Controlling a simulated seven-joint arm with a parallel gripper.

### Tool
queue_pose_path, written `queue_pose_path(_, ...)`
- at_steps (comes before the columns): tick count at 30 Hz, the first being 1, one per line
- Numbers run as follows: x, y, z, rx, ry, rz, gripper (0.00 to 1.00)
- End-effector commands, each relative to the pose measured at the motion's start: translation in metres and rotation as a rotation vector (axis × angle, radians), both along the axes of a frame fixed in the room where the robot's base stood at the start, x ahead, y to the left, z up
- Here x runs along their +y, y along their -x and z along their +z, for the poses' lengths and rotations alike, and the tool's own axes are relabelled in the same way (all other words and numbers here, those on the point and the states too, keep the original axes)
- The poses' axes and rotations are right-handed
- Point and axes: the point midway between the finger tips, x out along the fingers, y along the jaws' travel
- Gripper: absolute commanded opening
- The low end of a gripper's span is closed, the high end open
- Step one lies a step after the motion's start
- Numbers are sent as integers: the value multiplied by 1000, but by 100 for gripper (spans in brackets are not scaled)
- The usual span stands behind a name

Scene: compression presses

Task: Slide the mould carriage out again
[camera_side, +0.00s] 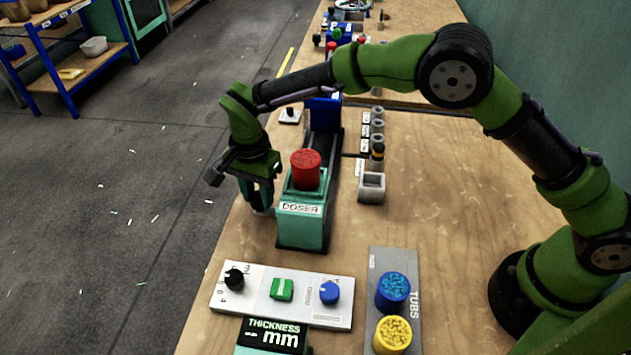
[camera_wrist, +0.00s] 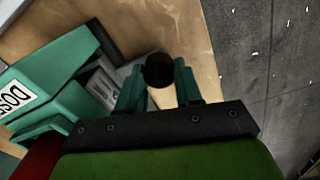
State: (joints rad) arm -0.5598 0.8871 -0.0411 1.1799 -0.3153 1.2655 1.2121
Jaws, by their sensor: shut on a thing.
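My gripper (camera_side: 261,203) is low beside the left side of the teal doser (camera_side: 301,230), pointing down. In the wrist view its teal fingers (camera_wrist: 158,93) are shut on a round black knob (camera_wrist: 158,70). A grey metal part (camera_wrist: 101,86), which looks like the mould carriage, lies between the knob and the doser (camera_wrist: 55,90). How far the carriage extends under the machine is hidden. In the side view my fingers hide the knob and most of the carriage.
A red cylinder (camera_side: 306,168) sits on the doser. In front are a control panel (camera_side: 262,311) with knobs and a green button, a thickness display (camera_side: 272,337), and a tubs tray (camera_side: 380,262) holding blue and yellow tubs. The bench edge and floor (camera_side: 130,200) lie left of my gripper.

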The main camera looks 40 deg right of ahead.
Motion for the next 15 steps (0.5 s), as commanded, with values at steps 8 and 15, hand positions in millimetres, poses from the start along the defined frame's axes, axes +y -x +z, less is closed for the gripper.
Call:
queue_pose_path(8, -30, -30, 0, -3, 1, -8, 0)
queue_pose_path(15, -73, -74, 0, -4, 0, -5, 0)
